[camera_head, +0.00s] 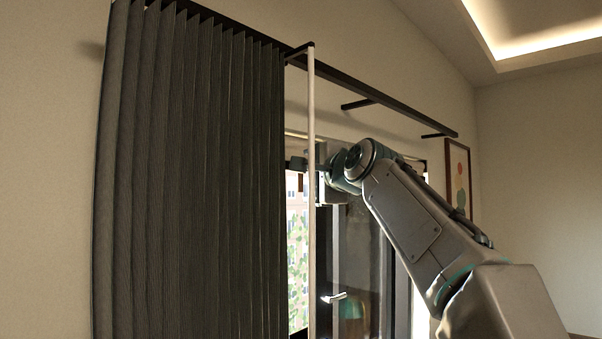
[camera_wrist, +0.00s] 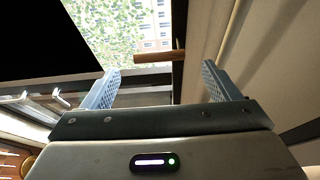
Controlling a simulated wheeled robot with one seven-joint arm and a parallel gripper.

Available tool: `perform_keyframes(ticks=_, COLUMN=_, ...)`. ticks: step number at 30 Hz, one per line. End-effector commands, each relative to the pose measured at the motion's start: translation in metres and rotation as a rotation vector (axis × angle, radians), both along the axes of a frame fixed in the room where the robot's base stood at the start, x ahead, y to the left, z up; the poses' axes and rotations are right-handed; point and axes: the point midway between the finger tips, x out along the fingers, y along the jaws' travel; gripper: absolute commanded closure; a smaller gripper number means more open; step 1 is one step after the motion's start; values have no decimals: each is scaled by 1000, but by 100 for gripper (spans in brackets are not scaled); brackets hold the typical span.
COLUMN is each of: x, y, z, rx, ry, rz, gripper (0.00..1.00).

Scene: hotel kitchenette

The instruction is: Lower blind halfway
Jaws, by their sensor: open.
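A short brown bar (camera_wrist: 160,56) lies across the wrist view, just beyond and between my fingertips, in front of the bright window; it looks like a pull handle. A small brown piece (camera_head: 300,184) also shows by the window in the head view. My gripper (camera_wrist: 160,74) is open, its two blue fingers spread apart with nothing between them. In the head view my gripper (camera_head: 298,163) is at the upper window, partly hidden behind a white pole. I cannot clearly tell the blind itself; a dark panel (camera_wrist: 45,40) fills the upper left of the wrist view.
A dark pleated curtain (camera_head: 185,180) hangs from a black rail (camera_head: 385,98) on the left. The white pole (camera_head: 311,240) hangs from the rail in front of the window (camera_head: 298,260). A door handle (camera_head: 334,297) shows below my arm. A framed picture (camera_head: 458,175) hangs at right.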

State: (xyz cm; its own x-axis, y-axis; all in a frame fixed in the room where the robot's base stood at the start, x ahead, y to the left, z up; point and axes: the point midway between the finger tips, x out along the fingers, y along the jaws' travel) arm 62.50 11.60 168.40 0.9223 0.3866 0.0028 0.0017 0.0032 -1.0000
Motion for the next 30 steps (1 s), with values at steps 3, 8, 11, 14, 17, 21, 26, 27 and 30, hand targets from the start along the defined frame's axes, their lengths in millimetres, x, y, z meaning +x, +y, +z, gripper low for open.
perform_keyframes(ticks=3, x=17, y=8, z=4, rx=1, ry=4, rz=4, gripper=17)
perform_keyframes(ticks=8, x=39, y=17, z=3, rx=-1, ry=3, rz=3, gripper=17)
perform_keyframes(ticks=11, x=49, y=20, z=2, rx=-1, ry=3, rz=1, gripper=17)
perform_keyframes(ticks=14, x=55, y=23, z=1, rx=-1, ry=2, rz=0, gripper=17)
perform_keyframes(ticks=17, x=58, y=24, z=0, rx=-2, ry=1, rz=-1, gripper=17)
perform_keyframes(ticks=21, x=59, y=24, z=-1, rx=-3, ry=1, rz=-2, gripper=17)
perform_keyframes(ticks=26, x=59, y=24, z=-1, rx=-3, ry=1, rz=-2, gripper=31)
perform_keyframes(ticks=27, x=59, y=24, z=-1, rx=-3, ry=1, rz=-2, gripper=42)
perform_keyframes(ticks=30, x=58, y=24, z=-1, rx=-3, ry=1, rz=-2, gripper=70)
